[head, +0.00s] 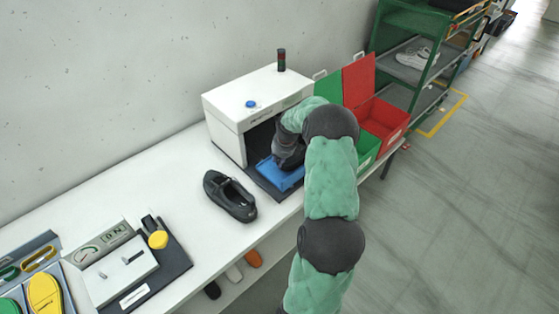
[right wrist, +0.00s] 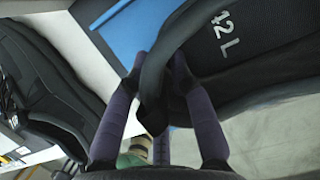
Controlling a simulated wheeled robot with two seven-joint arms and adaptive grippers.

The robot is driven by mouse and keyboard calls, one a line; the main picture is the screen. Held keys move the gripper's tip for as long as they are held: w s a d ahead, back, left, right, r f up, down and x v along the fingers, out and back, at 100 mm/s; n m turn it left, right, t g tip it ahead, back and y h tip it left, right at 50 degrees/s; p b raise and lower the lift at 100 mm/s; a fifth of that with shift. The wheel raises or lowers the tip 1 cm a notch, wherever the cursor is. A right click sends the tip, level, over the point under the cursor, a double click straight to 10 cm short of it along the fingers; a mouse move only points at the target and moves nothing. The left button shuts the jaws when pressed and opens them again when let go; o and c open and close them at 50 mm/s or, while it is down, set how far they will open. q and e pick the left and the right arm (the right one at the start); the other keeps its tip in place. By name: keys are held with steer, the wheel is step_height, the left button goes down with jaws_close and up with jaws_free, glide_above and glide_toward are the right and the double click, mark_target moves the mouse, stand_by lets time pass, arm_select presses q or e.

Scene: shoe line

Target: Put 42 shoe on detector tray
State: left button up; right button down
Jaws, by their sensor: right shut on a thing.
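My right gripper (right wrist: 160,72) is shut on a black shoe (right wrist: 250,55) marked "42 L" in the right wrist view. The fingers pinch the shoe's dark edge. In the head view the gripper (head: 288,155) is at the mouth of the white detector (head: 224,112), over the blue tray (head: 279,178). The tray also shows in the right wrist view (right wrist: 130,35), close to the held shoe; I cannot tell if they touch. My forearm and hand hide most of the held shoe in the head view. Another black shoe (head: 230,196) lies on the table left of the tray. My left gripper is not in view.
Green and red bins (head: 383,118) stand right of the detector. A shelf rack (head: 410,60) with white shoes is behind them. A white device with a yellow knob (head: 158,239) and yellow and green insoles (head: 45,292) sit at the table's left.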

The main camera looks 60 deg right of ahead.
stand_by(0.3)
steer(key=c, duration=1.1)
jaws_free()
steer(key=shift+f, duration=0.1)
steer(key=p+v, duration=0.1)
steer(key=v, duration=1.1)
steer(key=shift+s+p, duration=0.1)
steer(key=shift+p, duration=0.3)
steer(key=shift+r, duration=0.2)
